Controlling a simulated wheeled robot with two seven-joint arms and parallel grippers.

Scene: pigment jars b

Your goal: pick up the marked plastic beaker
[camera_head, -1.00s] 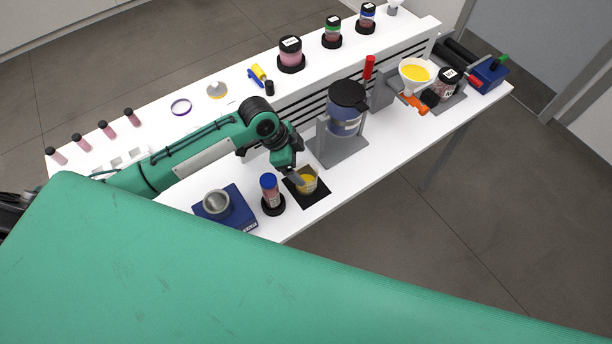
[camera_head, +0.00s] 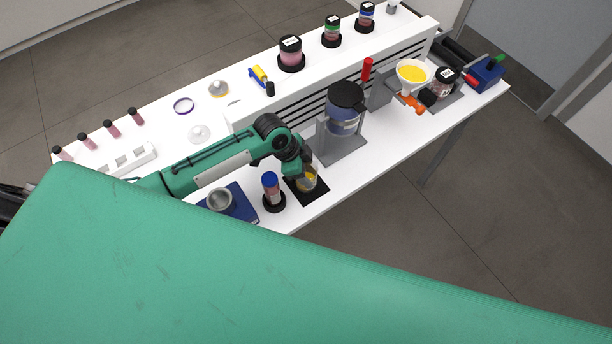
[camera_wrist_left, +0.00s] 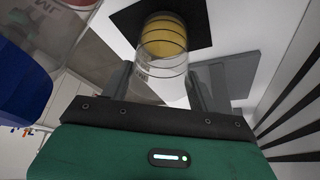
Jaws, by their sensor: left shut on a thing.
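The plastic beaker (camera_head: 308,185) is clear with yellow contents, over a black square mat (camera_head: 319,194) near the table's front edge. In the left wrist view the beaker (camera_wrist_left: 164,45) shows dark ring marks and faint printing on its clear wall. My left gripper (camera_head: 304,170) is at the beaker from above, its two fingers (camera_wrist_left: 160,85) on either side of the wall, shut on it. The gripper partly hides the beaker in the head view. I cannot tell whether its base touches the mat. My right gripper is not in view.
A blue-capped jar (camera_head: 271,190) on a black base stands just left of the beaker. A blue device with a metal cup (camera_head: 220,200) is further left. A grey stand with a dark-lidded container (camera_head: 344,108) is behind right.

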